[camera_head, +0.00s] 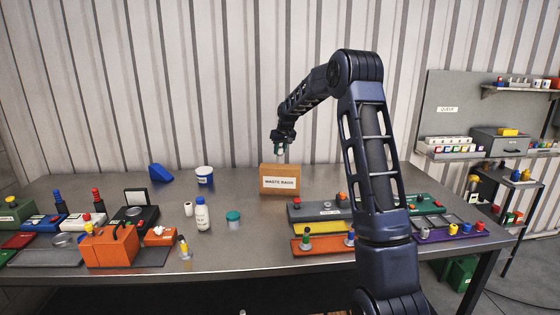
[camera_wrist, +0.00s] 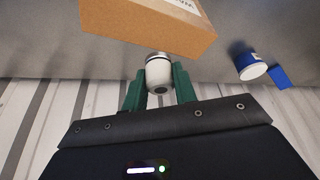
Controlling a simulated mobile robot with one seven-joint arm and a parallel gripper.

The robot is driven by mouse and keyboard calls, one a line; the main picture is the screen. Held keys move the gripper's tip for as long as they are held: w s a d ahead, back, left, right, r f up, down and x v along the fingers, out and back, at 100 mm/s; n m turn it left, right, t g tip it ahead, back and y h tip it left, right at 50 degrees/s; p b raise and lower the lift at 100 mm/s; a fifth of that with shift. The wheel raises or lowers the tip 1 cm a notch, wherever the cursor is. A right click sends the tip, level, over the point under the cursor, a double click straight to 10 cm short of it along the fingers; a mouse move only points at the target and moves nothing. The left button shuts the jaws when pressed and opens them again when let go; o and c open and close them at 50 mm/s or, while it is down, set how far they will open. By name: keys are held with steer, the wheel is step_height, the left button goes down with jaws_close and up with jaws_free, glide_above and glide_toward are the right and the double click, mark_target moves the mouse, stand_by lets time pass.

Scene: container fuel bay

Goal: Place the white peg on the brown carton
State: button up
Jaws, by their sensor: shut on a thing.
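The brown carton (camera_head: 280,170) stands on the metal table near the wall, with a white label on its front. It also shows at the top of the wrist view (camera_wrist: 130,22). My gripper (camera_head: 281,149) is over the carton's upper edge. In the wrist view its green fingers (camera_wrist: 159,88) are shut on the white peg (camera_wrist: 158,73), a short white cylinder with a dark spot in its near end. In the head view the white peg (camera_head: 280,157) shows just below the fingers, close to the carton's top. I cannot tell whether it touches the carton.
A white and blue tub (camera_head: 204,175) and a blue wedge (camera_head: 160,173) stand left of the carton. A white bottle (camera_head: 202,214), a teal-lidded jar (camera_head: 233,219) and a small white cylinder (camera_head: 188,209) stand in front. A grey block (camera_head: 318,212) lies front right.

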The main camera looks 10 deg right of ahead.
mark_target(281, 154)
steer(key=shift+f, duration=2.65)
steer(key=shift+f, duration=0.1)
steer(key=o, duration=1)
steer(key=shift+c, duration=0.2)
